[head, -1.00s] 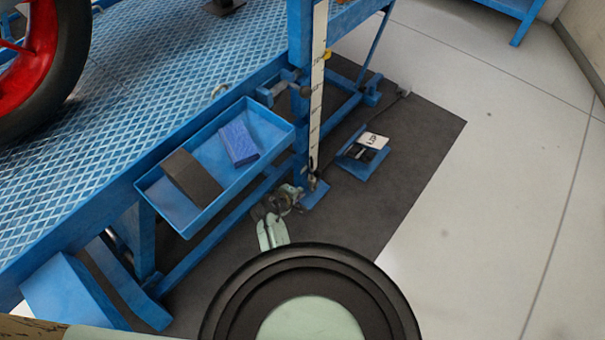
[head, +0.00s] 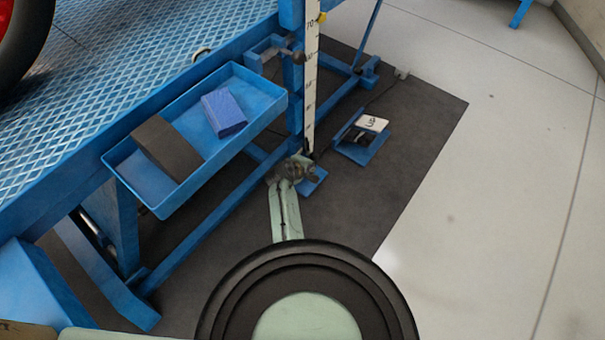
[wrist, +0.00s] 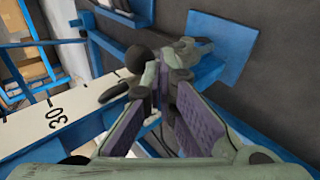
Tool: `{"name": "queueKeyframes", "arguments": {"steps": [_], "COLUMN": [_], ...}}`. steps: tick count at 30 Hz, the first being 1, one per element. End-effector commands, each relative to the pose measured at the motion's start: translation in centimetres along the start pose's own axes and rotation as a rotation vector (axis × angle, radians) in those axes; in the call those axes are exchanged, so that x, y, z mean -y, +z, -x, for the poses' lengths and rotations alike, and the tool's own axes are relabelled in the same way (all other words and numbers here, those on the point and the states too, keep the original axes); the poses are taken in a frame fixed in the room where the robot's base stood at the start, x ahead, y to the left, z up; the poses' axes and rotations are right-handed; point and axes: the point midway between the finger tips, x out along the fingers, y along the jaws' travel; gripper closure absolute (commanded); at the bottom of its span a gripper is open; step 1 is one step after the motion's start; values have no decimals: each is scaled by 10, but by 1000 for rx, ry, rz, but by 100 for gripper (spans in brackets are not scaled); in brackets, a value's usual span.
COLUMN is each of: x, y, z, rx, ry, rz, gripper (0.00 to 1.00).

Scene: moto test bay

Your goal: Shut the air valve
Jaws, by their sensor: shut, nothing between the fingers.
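My gripper (head: 291,170) is low by the foot of the post, below that knob. In the wrist view my gripper (wrist: 164,88) is shut and empty, with purple pads on its fingers. A dark round knob (wrist: 138,58) shows just past the fingertips there. Whether they touch it is unclear. The valve's setting cannot be read.
A blue tray (head: 272,92) holds a dark block (head: 166,147) and a blue block (head: 224,112). A ruler strip (head: 311,85) runs down the post. A blue pedal (head: 362,145) stands on the dark mat (head: 420,125). The pale floor at right is clear.

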Motion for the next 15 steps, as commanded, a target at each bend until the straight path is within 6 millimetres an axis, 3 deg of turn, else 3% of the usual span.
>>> {"name": "queueKeyframes", "arguments": {"steps": [15], "x": [-5], "y": [0], "z": [-6], "rx": [0], "ry": [-2], "rz": [0], "gripper": [100]}}
